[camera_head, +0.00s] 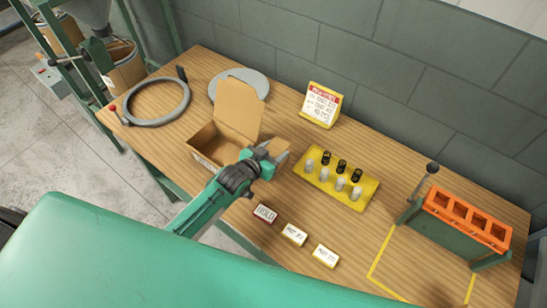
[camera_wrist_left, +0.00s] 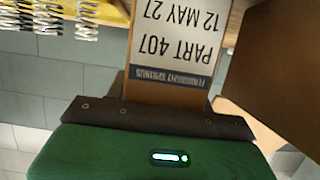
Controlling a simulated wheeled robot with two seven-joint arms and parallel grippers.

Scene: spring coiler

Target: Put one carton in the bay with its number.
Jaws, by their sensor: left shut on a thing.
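My left gripper (camera_head: 276,152) is shut on a brown carton face with a white label (camera_wrist_left: 178,38). In the left wrist view the label is upside down and reads PART 407, 12 MAY 27, with a dark band. In the head view the gripper is at the right side of an open cardboard box (camera_head: 205,148) with its flap raised, and hides part of it. I cannot tell how much of the held carton is hidden. Small signs, one reading HOLD (camera_head: 265,214), and two PART signs (camera_head: 294,234) (camera_head: 326,256), line the front edge. My right gripper is not in view.
A yellow tray (camera_head: 318,182) holds several black and silver springs. A yellow notice stand (camera_head: 321,105) is behind it. A grey ring (camera_head: 155,102) and disc (camera_head: 252,82) lie left.

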